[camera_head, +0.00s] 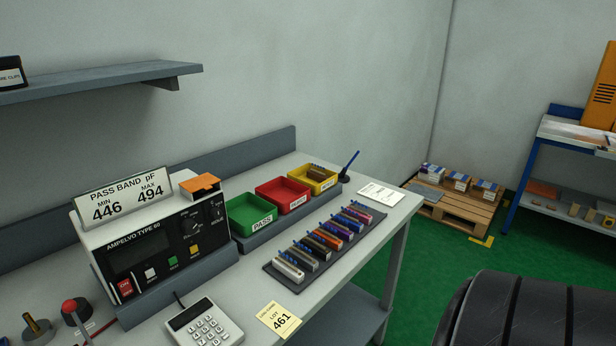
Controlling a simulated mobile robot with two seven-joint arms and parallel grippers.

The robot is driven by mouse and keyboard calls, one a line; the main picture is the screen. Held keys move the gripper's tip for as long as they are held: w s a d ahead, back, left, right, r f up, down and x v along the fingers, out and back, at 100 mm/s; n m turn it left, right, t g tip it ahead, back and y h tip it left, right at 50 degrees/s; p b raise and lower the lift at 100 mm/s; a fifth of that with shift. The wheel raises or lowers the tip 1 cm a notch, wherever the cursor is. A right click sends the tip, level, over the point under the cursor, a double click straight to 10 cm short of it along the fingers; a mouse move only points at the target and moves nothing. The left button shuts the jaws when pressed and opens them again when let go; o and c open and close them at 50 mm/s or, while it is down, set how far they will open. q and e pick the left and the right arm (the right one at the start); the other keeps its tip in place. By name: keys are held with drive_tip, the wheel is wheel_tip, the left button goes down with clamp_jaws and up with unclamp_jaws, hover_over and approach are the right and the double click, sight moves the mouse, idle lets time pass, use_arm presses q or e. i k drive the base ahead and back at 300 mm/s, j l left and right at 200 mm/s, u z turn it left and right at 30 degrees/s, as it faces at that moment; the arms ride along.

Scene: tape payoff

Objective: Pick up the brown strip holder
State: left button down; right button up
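Several strip holders in different colours stand in a row on a dark mat (268,267) near the bench's right front edge. A brown strip holder (313,248) appears to stand in this row, behind the white one (288,270) and a grey one (301,259). An orange-brown one (326,238) stands just behind it, so the shades are hard to tell apart at this size. Another brownish piece (321,171) lies in the yellow tray (325,186). Neither of my grippers is in view.
A green PASS tray (251,216) and a red tray (283,196) stand behind the row, left of the yellow tray. A tester (150,250), keypad (205,325) and LOT 461 card (278,320) are to the left and front. A pallet (455,208) stands on the floor beyond.

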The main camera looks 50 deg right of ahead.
sight(317, 176)
drive_tip(key=z, duration=1.7)
drive_tip(key=i+l+u, duration=0.1)
drive_tip(key=i+l, duration=0.45)
drive_tip(key=l, duration=0.2)
drive_tip(key=i+l+u, duration=0.15)
drive_tip(key=i+l, duration=0.1)
drive_tip(key=l, duration=0.1)
